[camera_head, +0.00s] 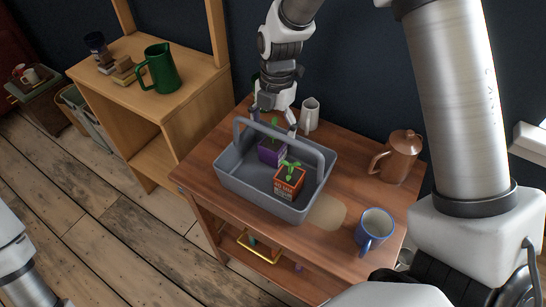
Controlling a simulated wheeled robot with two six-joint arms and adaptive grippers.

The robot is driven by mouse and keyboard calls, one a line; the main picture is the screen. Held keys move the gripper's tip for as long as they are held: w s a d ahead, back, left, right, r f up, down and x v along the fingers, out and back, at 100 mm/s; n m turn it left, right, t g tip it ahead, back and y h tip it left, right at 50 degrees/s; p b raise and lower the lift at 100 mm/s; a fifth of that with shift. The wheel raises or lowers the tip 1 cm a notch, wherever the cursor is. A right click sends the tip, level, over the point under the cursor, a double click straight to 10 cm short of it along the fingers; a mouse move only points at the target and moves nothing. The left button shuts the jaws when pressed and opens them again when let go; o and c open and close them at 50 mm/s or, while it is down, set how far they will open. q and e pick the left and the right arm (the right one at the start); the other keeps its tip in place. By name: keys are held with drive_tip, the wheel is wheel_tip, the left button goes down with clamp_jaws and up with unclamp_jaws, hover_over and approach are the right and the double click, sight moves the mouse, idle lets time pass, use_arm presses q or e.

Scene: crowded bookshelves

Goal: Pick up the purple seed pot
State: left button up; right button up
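The purple seed pot (268,155) with a small green sprout sits in the back of a grey carrying tray (247,196), on a wooden cabinet. The tray's handle passes close in front of the pot and hides part of it. My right gripper (274,122) comes down from the top, just behind the handle and above the pot. Its two fingers are spread on either side of the sprout, and no grip on the pot shows. My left arm shows at the bottom left edge; its gripper is out of the frame.
An orange-red pot (289,183) with a sprout stands beside the purple one in the tray. A white jug (310,115), a brown lidded pot (397,157) and a blue mug (374,229) stand around the tray. A green pitcher (161,70) is on the left shelf.

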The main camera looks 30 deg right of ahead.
sight(273, 142)
drive_tip(key=f, duration=0.7)
drive_tip(key=shift+s+a+f, duration=0.2)
drive_tip(key=shift+s, duration=0.1)
drive_tip(key=shift+r, duration=0.1)
drive_tip(key=c, duration=1.4)
